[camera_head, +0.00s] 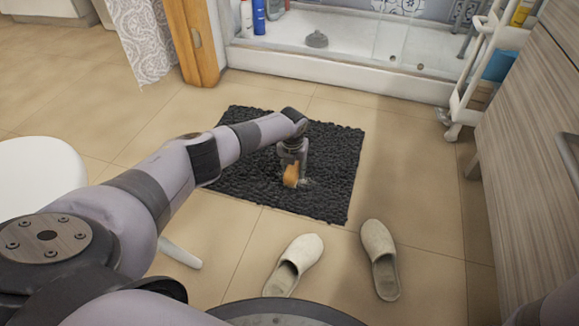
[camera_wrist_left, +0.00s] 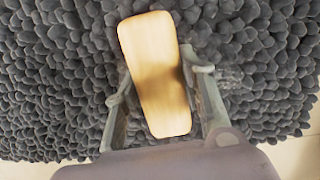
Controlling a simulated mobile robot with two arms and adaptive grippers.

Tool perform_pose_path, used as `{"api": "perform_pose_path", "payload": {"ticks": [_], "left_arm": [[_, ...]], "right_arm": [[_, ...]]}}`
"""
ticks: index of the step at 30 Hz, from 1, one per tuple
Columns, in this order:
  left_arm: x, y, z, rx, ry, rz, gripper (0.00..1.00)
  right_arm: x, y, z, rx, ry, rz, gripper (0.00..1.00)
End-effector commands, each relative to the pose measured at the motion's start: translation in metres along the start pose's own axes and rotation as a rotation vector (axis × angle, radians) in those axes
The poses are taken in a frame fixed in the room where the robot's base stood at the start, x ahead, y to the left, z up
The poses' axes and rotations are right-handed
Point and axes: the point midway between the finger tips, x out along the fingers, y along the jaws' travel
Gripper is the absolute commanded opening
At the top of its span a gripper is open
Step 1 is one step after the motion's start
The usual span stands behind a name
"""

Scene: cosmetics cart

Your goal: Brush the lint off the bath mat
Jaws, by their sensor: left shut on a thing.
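The dark grey, shaggy bath mat (camera_head: 335,155) lies flat on the tiled floor in the head view and fills most of the left wrist view (camera_wrist_left: 50,60). My left gripper (camera_head: 291,172) is over the mat's middle, pointing down. It is shut on a wooden brush (camera_head: 290,175). In the left wrist view the brush's pale wooden back (camera_wrist_left: 155,75) shows between the two fingers of the gripper (camera_wrist_left: 160,110). The bristles are hidden beneath. A small pale patch of lint (camera_head: 306,183) shows on the mat just right of the brush. My right gripper is not in view.
Two beige slippers (camera_head: 297,262) (camera_head: 380,258) lie on the floor in front of the mat. A white stool (camera_head: 38,172) is at the left. A white cart (camera_head: 478,75) and a wooden cabinet (camera_head: 535,130) stand at the right. The shower tray (camera_head: 340,70) is behind.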

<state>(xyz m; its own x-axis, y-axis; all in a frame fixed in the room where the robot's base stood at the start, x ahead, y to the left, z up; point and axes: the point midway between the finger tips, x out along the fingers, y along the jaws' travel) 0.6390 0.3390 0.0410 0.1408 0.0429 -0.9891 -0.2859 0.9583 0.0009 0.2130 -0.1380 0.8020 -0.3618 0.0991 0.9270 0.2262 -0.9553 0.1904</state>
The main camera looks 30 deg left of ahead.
Motion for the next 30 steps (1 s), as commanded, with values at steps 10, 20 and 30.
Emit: {"api": "perform_pose_path", "payload": {"ticks": [10,20,30], "left_arm": [[0.002,-0.029,-0.001,0.001,-0.001,-0.001,0.14],[0.003,-0.044,-0.003,0.002,0.0,-0.002,0.14],[0.002,-0.073,-0.005,0.003,0.001,-0.002,0.14]], "right_arm": [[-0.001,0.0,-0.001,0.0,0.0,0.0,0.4],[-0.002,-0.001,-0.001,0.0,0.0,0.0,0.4],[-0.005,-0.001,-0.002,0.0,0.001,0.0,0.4]]}}
